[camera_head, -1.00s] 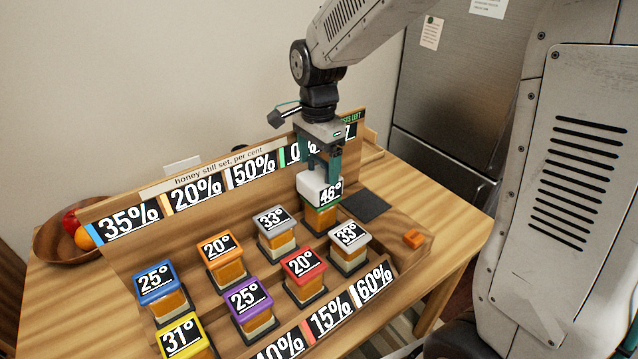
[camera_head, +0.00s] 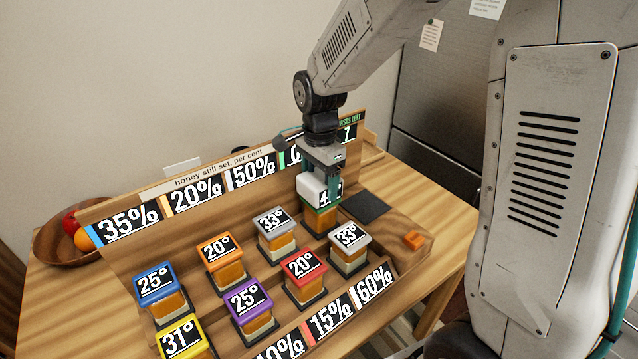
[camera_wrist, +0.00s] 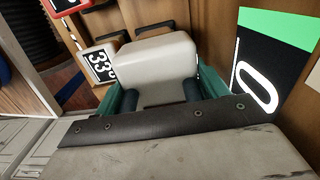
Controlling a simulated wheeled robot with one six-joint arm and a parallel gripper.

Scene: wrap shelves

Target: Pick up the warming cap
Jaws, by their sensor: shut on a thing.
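The warming cap (camera_head: 312,190) is a white block with a dark display on its front, partly hidden by a finger; a 4 can be read on it. In the wrist view the pale cap (camera_wrist: 155,60) fills the space between the fingers. I cannot tell whether the cap is lifted off the jar.
Several capped jars stand close by, including grey 33° jars (camera_head: 275,222) and (camera_head: 349,236) and a red 20° jar (camera_head: 304,264). A fruit bowl (camera_head: 62,250) is at the left.

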